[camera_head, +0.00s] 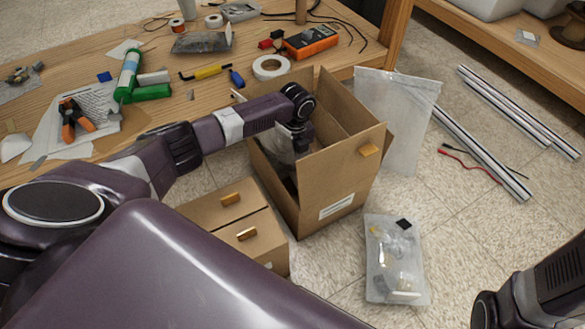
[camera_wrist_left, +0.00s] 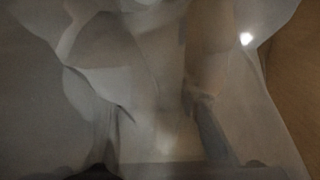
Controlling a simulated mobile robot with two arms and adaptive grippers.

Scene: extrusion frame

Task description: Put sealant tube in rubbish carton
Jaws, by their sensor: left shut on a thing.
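The open brown carton (camera_head: 343,178) stands on the floor against the table's front edge. My left arm reaches over its rim, and my left gripper (camera_head: 301,139) points down inside it. The fingertips are hidden in the head view. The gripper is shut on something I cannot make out. In the left wrist view, pale crumpled film (camera_wrist_left: 150,75) fills the dim picture. A white and green tube (camera_head: 128,72), which may be the sealant tube, lies on the table at the left. My right gripper is not in view.
Pliers (camera_head: 75,119), a tape roll (camera_head: 270,67) and an orange meter (camera_head: 311,41) lie on the table. A smaller closed carton (camera_head: 232,220) stands left of the open one. A clear bag of parts (camera_head: 394,258) and metal extrusions (camera_head: 484,153) lie on the floor at the right.

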